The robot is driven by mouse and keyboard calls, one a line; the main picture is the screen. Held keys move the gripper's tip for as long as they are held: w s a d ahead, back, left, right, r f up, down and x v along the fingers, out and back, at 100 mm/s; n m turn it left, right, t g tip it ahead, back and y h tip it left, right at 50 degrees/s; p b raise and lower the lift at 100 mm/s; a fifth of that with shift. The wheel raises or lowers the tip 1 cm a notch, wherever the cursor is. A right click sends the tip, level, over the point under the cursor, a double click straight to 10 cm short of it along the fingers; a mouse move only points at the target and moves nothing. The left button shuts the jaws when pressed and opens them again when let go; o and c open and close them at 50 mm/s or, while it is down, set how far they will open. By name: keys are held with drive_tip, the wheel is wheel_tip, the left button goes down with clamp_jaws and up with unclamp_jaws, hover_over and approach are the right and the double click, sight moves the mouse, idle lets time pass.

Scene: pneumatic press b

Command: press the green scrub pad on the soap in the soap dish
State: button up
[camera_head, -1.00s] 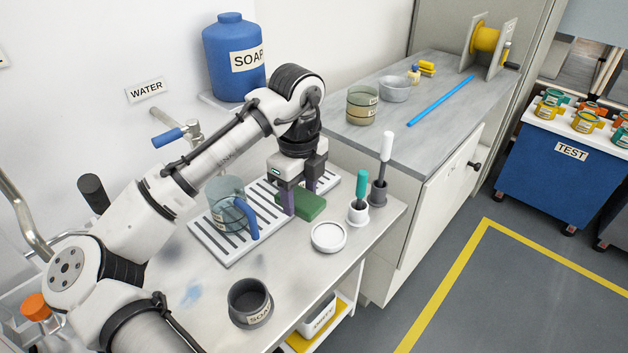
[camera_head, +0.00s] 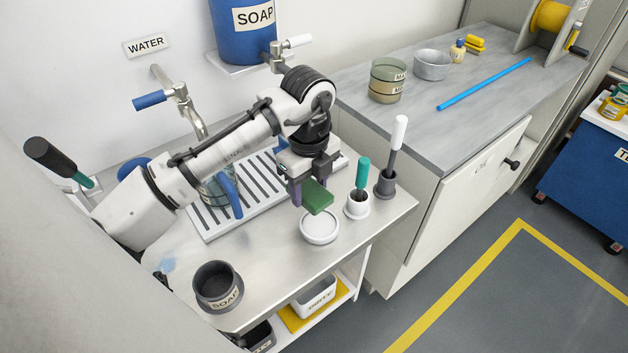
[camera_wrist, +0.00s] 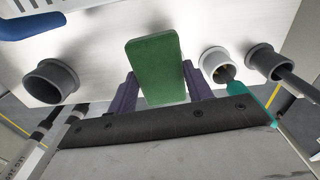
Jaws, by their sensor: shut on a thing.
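My gripper (camera_head: 309,190) is shut on the green scrub pad (camera_head: 318,198), with a purple finger on each side. The pad also shows between the fingers in the wrist view (camera_wrist: 158,70). The pad is just above a round white shallow dish (camera_head: 319,238) with a pale, flat inside, overlapping its far part in the head view. I cannot tell whether they touch. A dark grey cup (camera_head: 218,287) labelled SOAP stands upright at the near left of the bench; its contents are unclear. The frames do not settle which of these two is the soap dish.
Holders with a teal-handled brush (camera_head: 361,178) and a white-handled brush (camera_head: 396,140) stand close right of the pad. A slotted drain rack (camera_head: 210,228) with a blue-handled jug (camera_head: 228,192) lies to the left. The bench between the SOAP cup and white dish is clear.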

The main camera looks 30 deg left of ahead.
sight(310, 218)
drive_tip(key=shift+f+b, duration=2.5)
drive_tip(key=shift+f, duration=0.35)
drive_tip(key=shift+f, duration=0.55)
drive_tip(key=shift+r, duration=0.1)
idle(0.3)
drive_tip(key=shift+r+p, duration=3.2)
drive_tip(key=shift+r, duration=0.25)
